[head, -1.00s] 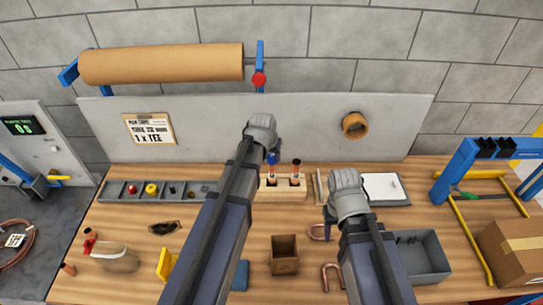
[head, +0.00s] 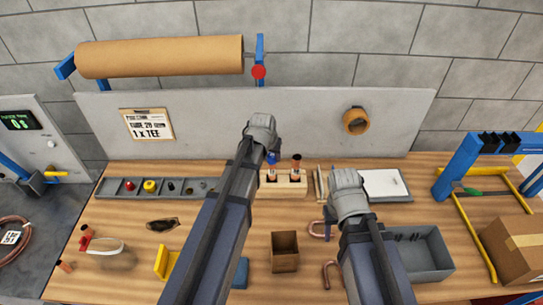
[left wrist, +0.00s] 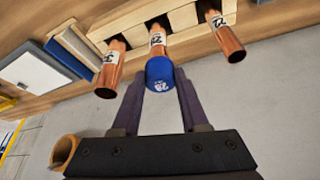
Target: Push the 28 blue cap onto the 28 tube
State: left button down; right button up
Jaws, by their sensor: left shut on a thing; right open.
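My left gripper (left wrist: 158,95) is shut on the blue cap (left wrist: 160,85), which is marked 28. The cap also shows in the head view (head: 271,158). The cap sits in line with the end of the middle copper tube (left wrist: 157,42), whose other end is in the wooden rack (head: 284,189). I cannot tell how far the cap covers the tube end. A copper tube marked 22 (left wrist: 228,40) and another copper tube (left wrist: 109,72) stand either side, their ends bare. My right gripper (head: 330,220) is open and empty over the table, right of the rack.
A small wooden box (head: 285,262) stands in front of the rack. A grey bin (head: 420,255) is at right, near a clipboard (head: 386,185). A tray of small parts (head: 155,189) lies at left. A grey panel (head: 225,120) rises behind the rack.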

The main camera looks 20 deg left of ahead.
pick_arm(q)
jog(key=shift+f+b, duration=0.35)
jog(key=shift+f, duration=0.15)
jog(key=shift+c, duration=1.7)
grip_release()
jog(key=shift+r, duration=0.1)
jog(key=p+v, duration=0.7)
jog(key=shift+s+r, duration=0.2)
jog(key=shift+r, duration=0.2)
jog(key=shift+f, duration=0.1)
